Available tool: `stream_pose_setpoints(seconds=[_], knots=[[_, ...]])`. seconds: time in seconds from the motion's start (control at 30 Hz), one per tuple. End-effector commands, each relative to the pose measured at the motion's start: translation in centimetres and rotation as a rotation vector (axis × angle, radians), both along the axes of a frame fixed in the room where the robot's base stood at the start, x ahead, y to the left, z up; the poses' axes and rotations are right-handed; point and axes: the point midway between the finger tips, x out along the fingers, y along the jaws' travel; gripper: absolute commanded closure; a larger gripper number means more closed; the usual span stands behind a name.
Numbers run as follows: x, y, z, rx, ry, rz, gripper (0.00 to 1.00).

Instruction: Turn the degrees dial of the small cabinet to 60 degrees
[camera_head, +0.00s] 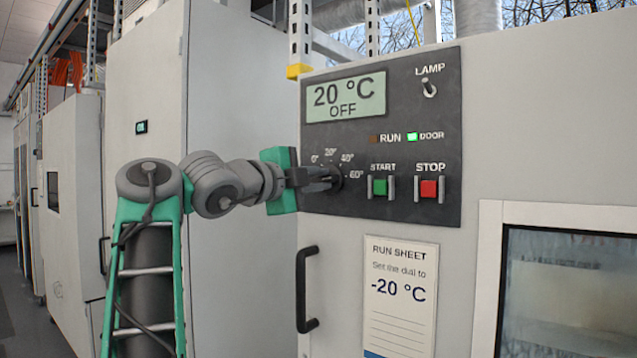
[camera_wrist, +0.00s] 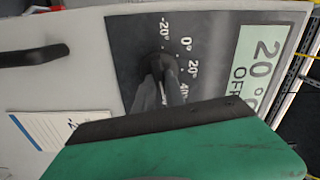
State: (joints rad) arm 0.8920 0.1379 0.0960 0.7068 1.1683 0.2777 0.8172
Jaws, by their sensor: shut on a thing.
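The small cabinet (camera_head: 580,110) has a dark control panel (camera_head: 440,120) with a dial (camera_head: 338,178) at its lower left. Marks 0°, 20°, 40° and 60° show around it. In the wrist view the dial (camera_wrist: 158,60) is partly covered by my fingers, and a -20° mark also shows. The display (camera_head: 346,97) reads 20 °C and OFF. My gripper (camera_head: 326,177) reaches in from the left and is shut on the dial; its fingers show in the wrist view (camera_wrist: 160,88). The dial's pointer is hidden.
Right of the dial are a green START button (camera_head: 380,187), a red STOP button (camera_head: 428,189) and a LAMP switch (camera_head: 429,88). The DOOR light (camera_head: 412,137) is green. Below are a black handle (camera_head: 306,290) and a run sheet (camera_head: 400,300) reading -20 °C.

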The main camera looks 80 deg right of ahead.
Motion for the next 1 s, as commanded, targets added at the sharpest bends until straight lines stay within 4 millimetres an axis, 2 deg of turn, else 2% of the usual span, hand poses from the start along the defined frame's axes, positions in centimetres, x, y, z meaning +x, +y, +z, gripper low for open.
stream_pose_setpoints(seconds=[0.5, 0.53, 0.77, 1.0], knots=[[-0.05, 0.02, -0.02, -0.009, -0.022, -0.001, 1.00], [-0.05, 0.02, -0.02, -0.009, -0.022, -0.001, 0.84], [-0.02, 0.02, -0.02, -0.008, -0.021, 0.000, 0.65], [0.03, 0.04, -0.02, -0.009, -0.020, 0.000, 0.64]])
